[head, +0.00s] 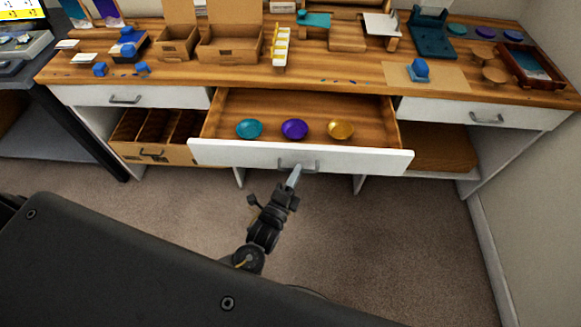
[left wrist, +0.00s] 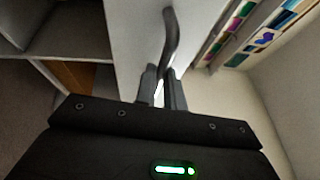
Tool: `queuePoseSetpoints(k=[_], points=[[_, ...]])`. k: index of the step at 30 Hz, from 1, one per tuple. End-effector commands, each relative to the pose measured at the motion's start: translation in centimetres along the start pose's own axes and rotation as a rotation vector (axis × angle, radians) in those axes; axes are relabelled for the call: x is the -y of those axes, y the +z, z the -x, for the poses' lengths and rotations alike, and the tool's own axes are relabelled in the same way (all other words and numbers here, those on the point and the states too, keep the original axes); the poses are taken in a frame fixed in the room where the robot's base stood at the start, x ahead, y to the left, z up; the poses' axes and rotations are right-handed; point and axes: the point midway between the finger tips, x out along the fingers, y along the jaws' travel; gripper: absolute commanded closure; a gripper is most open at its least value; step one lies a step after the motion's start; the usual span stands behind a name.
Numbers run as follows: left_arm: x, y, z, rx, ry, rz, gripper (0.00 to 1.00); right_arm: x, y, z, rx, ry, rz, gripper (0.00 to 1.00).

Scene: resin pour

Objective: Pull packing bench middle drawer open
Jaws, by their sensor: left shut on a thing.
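The middle drawer (head: 220,153) of the packing bench is pulled out, with its wooden inside showing. A teal dish (head: 249,129), a purple dish (head: 294,129) and a gold dish (head: 340,130) lie in it in a row. The drawer's dark bar handle (head: 312,164) is at the centre of its white front. My left gripper (head: 294,176) is at this handle, shut on it. In the left wrist view the handle (left wrist: 170,35) runs down between the two fingers (left wrist: 162,88). My right gripper is not in view.
The wooden bench top (head: 340,72) carries boxes, trays and small parts. The left drawer (head: 90,97) and right drawer (head: 455,112) are shut. A cardboard box (head: 150,152) with dividers stands on the left shelf. Carpet (head: 370,235) in front is clear.

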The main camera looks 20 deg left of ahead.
Motion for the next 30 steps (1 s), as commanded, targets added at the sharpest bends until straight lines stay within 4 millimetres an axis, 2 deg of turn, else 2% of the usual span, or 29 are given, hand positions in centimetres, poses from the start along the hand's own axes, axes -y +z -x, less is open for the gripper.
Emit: queuePoseSetpoints(k=[8, 9, 14, 23, 26, 30], points=[[0.0, -0.1, 0.1, -0.002, 0.0, 0.001, 1.0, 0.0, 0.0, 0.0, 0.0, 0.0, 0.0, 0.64], [0.0, 0.0, 0.1, -0.001, 0.001, 0.0, 0.88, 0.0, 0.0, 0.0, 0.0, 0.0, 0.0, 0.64], [0.0, 0.0, 0.1, 0.0, 0.0, 0.0, 0.68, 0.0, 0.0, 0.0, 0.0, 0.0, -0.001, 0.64], [0.0, 0.0, 0.2, 0.0, 0.001, 0.0, 0.68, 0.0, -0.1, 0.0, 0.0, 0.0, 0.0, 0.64], [-0.1, 0.0, 1.1, -0.001, 0.002, 0.0, 0.68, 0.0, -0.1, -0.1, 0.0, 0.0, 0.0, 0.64], [-0.2, 0.0, 3.6, -0.001, 0.004, 0.0, 0.68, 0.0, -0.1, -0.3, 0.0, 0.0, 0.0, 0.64]])
